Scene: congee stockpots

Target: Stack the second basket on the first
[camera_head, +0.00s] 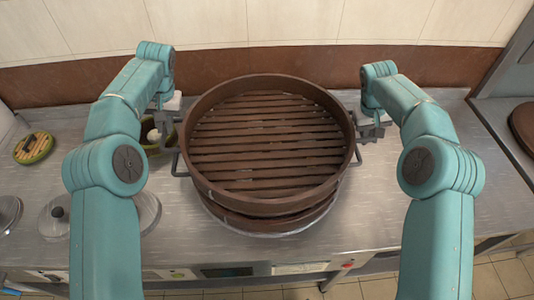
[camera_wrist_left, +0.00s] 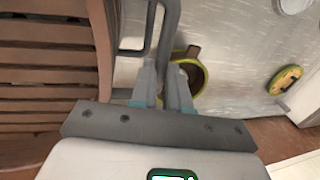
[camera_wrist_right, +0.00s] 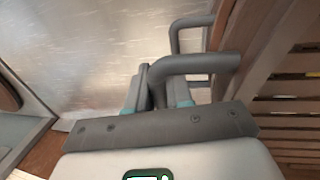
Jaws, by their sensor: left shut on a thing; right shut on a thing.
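A round brown slatted steamer basket (camera_head: 268,190) is in the middle of the head view, level or nearly so. A lower basket (camera_head: 262,222) shows as a brown band under its front edge, on a pale metal round base. I cannot tell whether the two baskets touch. My left gripper (camera_head: 168,132) is shut on the upper basket's left grey handle (camera_wrist_left: 170,20). My right gripper (camera_head: 368,130) is shut on its right handle (camera_wrist_right: 205,64). Another handle shows beyond each held one, in the left wrist view (camera_wrist_left: 149,30) and the right wrist view (camera_wrist_right: 174,38).
A green-rimmed bowl (camera_head: 152,149) stands left of the baskets, partly hidden by my left gripper. A round green-yellow item (camera_head: 33,148) and lids (camera_head: 55,214) lie further left on the metal counter (camera_head: 400,220). A tiled wall is behind.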

